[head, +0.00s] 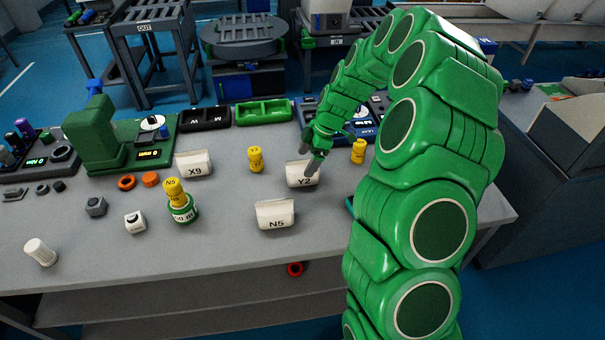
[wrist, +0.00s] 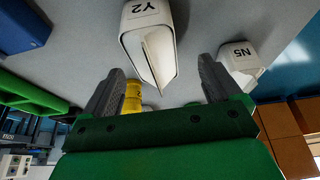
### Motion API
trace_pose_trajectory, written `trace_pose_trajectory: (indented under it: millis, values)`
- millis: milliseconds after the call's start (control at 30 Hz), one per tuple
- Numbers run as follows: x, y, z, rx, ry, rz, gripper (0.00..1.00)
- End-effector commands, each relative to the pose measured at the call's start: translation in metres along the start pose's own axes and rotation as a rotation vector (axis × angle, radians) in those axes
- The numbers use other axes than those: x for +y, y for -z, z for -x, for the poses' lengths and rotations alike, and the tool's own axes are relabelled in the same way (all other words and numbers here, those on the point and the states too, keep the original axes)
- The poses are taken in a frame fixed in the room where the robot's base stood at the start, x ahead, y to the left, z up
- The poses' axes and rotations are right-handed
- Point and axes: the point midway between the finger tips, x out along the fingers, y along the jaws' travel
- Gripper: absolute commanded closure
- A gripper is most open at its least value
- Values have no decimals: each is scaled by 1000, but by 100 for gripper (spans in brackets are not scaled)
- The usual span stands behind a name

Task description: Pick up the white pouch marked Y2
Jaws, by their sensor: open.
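The white pouch marked Y2 (head: 301,176) stands on the grey table, right of the middle in the head view. In the wrist view the Y2 pouch (wrist: 146,40) is at the top centre, its folded edge pointing toward the gap between the fingers. My gripper (head: 312,156) is at the pouch's upper edge in the head view and hides part of it. In the wrist view my gripper (wrist: 160,85) has its two dark fingers spread with nothing held between them. I cannot tell whether a finger touches the pouch.
Pouch N5 (head: 275,214) stands in front, pouch X9 (head: 194,164) to the left. Yellow bottles stand left (head: 255,160) and right (head: 358,151) of Y2. A green-and-yellow stack (head: 181,202) stands further left. Green (head: 264,112) and black (head: 204,118) trays line the back.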

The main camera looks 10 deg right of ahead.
Motion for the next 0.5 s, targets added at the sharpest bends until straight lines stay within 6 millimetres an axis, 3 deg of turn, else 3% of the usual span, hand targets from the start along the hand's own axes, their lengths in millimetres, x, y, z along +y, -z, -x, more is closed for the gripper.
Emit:
trace_pose_trajectory:
  millis: [500]
  values:
    - [5, -4, -38, 0, 3, -2, 8]
